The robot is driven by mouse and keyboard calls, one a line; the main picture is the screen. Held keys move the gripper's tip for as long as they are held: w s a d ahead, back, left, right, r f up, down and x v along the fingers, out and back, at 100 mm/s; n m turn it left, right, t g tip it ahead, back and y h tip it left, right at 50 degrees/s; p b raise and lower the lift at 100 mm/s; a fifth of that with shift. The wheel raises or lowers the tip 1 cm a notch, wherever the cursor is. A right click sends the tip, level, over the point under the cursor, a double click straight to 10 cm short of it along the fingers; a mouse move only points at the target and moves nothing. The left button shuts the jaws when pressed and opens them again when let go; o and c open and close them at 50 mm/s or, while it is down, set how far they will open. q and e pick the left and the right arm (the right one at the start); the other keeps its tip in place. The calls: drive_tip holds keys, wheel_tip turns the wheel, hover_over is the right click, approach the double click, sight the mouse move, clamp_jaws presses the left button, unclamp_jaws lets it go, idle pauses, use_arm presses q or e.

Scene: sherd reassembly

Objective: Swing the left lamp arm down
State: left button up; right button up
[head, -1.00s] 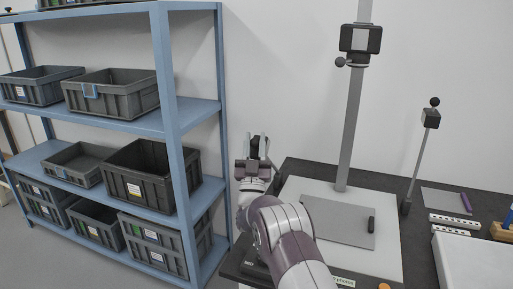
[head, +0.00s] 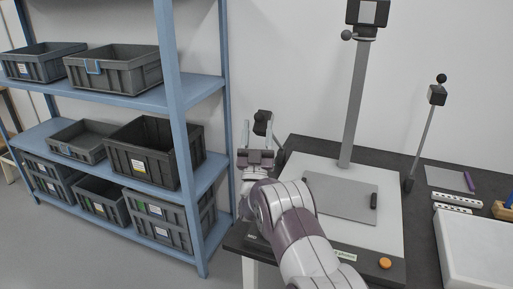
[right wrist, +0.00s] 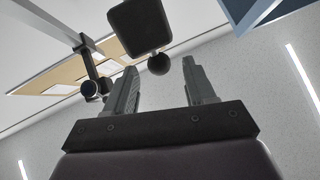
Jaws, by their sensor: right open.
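The left lamp's black head (head: 262,122) stands raised at the left end of the bench. Its arm is mostly hidden behind my right gripper (head: 258,136). In the right wrist view the square lamp head (right wrist: 138,26) and its round ball knob (right wrist: 158,64) show just past my right fingertips (right wrist: 159,66). The knob appears in the gap between the open fingers, with no clear contact. My left gripper is not in view.
A copy stand has a grey column (head: 356,100) and a pale base (head: 390,222). The right lamp (head: 437,95) stands upright beyond it. A blue shelf (head: 176,110) with grey bins stands left, close to my right arm. An orange button (head: 385,263) sits at the bench front.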

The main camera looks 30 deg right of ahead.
drive_tip(key=v, duration=0.9)
drive_tip(key=shift+a+f, duration=0.1)
drive_tip(key=shift+a, duration=0.05)
